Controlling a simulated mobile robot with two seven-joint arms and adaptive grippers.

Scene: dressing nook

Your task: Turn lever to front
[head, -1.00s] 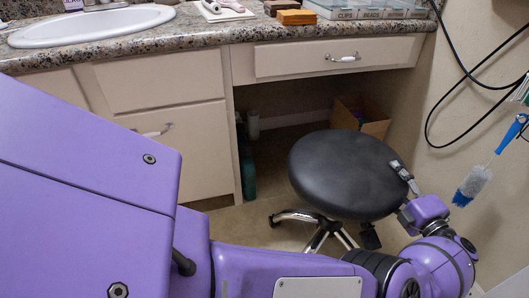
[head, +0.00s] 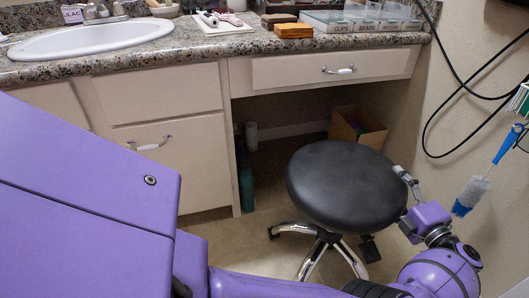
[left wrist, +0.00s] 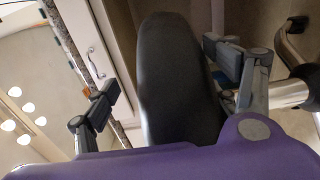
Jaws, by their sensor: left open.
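A round black stool (head: 346,186) with a chrome base stands below the counter. A dark block (head: 369,248) shows under the right side of its seat; I cannot tell whether it is a lever or a caster. No lever shows clearly. My left gripper (head: 405,182) is at the right edge of the seat, with its arm reaching across the bottom of the head view. In the left wrist view the left gripper (left wrist: 165,80) is open, and the dark seat shows between its spread fingers. I cannot tell whether a finger touches the seat. My right gripper is in neither view.
A counter (head: 190,50) with a sink (head: 85,40) and drawers runs along the back. A cardboard box (head: 358,128) and a green bottle (head: 246,185) are under it. Cables (head: 452,90) and a blue brush (head: 472,190) hang by the right wall.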

